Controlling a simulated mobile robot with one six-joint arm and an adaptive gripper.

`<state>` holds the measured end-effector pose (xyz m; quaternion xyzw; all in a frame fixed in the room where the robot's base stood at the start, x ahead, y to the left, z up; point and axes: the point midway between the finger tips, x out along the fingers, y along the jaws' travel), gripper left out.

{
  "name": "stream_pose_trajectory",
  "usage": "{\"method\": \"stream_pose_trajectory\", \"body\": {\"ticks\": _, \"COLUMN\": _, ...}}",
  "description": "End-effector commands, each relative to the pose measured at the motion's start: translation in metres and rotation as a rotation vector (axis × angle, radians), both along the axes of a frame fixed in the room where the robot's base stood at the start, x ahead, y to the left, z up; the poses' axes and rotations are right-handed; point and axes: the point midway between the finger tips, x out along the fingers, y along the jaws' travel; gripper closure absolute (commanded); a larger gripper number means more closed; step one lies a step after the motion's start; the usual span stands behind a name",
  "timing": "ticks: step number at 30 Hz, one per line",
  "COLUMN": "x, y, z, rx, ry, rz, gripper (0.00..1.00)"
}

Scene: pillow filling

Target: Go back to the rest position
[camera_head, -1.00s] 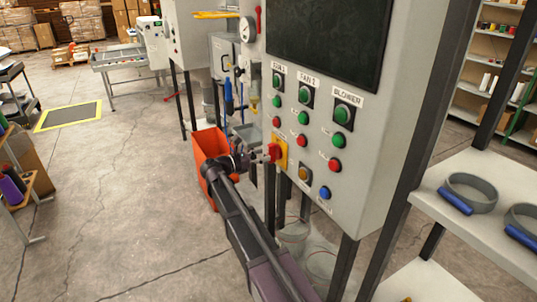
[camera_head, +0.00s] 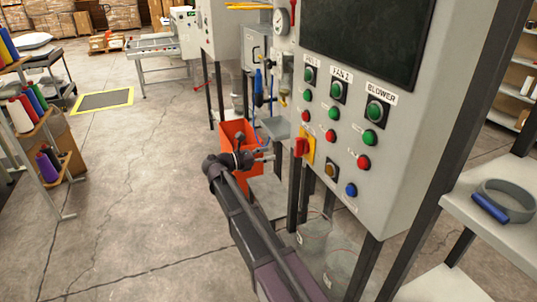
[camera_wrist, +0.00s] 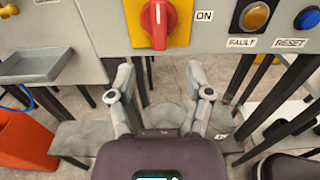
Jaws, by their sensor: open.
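My gripper (camera_wrist: 161,88) is open and empty in the wrist view, its two fingers apart below the red rotary switch (camera_wrist: 155,24). The switch sits on a yellow plate, with its handle upright beside the ON label. In the head view my gripper (camera_head: 266,157) is small, just left of the red switch (camera_head: 301,147), with a visible gap between them. The control panel (camera_head: 385,190) carries green, red, amber and blue buttons under a dark screen. My arm reaches up from the bottom of the head view.
An orange bin (camera_head: 228,132) stands behind my gripper and also shows in the wrist view (camera_wrist: 25,145). A grey tray (camera_wrist: 35,66) juts out left of the switch. A shelf (camera_head: 490,225) stands at right, and thread racks (camera_head: 45,130) at left. The floor between is clear.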

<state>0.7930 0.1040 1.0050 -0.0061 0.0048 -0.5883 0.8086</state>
Motion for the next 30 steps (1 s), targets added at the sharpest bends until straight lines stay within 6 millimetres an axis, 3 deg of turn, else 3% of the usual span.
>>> {"method": "stream_pose_trajectory", "body": {"ticks": 8, "x": -0.006, "y": -0.01, "z": -0.003, "rx": 0.042, "ry": -0.02, "rz": -0.009, "gripper": 0.34}}
{"method": "stream_pose_trajectory", "body": {"ticks": 14, "x": -0.026, "y": -0.042, "z": -0.018, "rx": 0.209, "ry": -0.103, "rz": -0.052, "gripper": 0.34}}
{"method": "stream_pose_trajectory", "body": {"ticks": 21, "x": -0.069, "y": -0.088, "z": -0.048, "rx": 0.532, "ry": -0.286, "rz": -0.189, "gripper": 0.34}}
{"method": "stream_pose_trajectory", "body": {"ticks": 30, "x": -0.133, "y": -0.121, "z": -0.081, "rx": 0.914, "ry": -0.549, "rz": -0.479, "gripper": 0.34}}
